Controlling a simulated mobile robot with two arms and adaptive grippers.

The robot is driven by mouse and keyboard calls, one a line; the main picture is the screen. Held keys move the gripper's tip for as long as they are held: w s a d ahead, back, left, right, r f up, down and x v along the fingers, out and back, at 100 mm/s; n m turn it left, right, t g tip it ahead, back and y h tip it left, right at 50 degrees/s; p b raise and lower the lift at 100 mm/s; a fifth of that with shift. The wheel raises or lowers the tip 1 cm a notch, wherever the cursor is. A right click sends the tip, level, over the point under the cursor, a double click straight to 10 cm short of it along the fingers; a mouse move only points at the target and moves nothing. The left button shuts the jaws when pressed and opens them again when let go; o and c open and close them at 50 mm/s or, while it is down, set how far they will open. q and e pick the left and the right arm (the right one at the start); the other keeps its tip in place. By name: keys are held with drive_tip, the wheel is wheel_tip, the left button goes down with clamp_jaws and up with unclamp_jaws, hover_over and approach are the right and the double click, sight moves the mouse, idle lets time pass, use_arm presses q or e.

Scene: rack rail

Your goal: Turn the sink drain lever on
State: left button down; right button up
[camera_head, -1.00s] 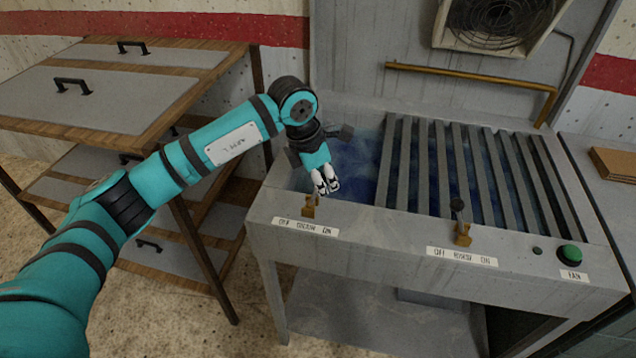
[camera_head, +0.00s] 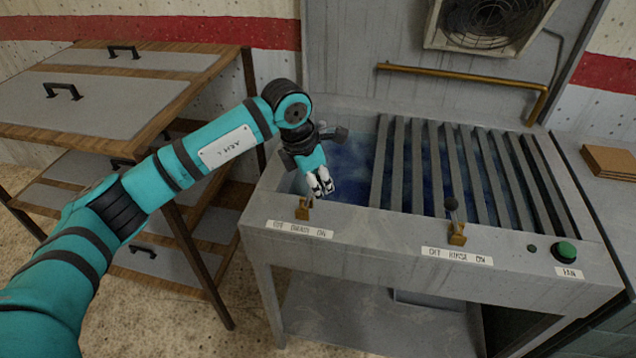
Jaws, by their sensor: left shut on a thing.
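The drain lever (camera_head: 303,210) has a brass base on the sink's front ledge, at the left. Its label (camera_head: 300,230) below reads OFF and ON at its ends. My left gripper (camera_head: 321,183) is right above the brass base, with its white fingers close together. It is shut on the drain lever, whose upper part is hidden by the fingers. The grey sink (camera_head: 350,236) holds blue water, partly under a slatted rack. My right gripper is not in view.
A second lever (camera_head: 456,222) with a dark knob, labelled RINSE, stands to the right on the same ledge. A green fan button (camera_head: 565,252) is farther right. A wooden cabinet (camera_head: 120,90) with drawers is at the left. A brass pipe (camera_head: 470,78) runs behind the rack.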

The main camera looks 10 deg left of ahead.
use_arm(q)
drive_tip(key=shift+w+d+r, duration=0.1)
drive_tip(key=shift+d+r, duration=0.25)
drive_tip(key=shift+r, duration=0.2)
drive_tip(key=c, duration=1.2)
unclamp_jaws()
drive_tip(key=shift+s+d+r, duration=0.1)
drive_tip(key=shift+s, duration=0.2)
drive_tip(key=shift+o, duration=0.9)
drive_tip(key=shift+w+a+f, duration=0.1)
drive_tip(key=shift+a+f, duration=0.1)
drive_tip(key=shift+f, duration=0.05)
drive_tip(key=v, duration=1.2)
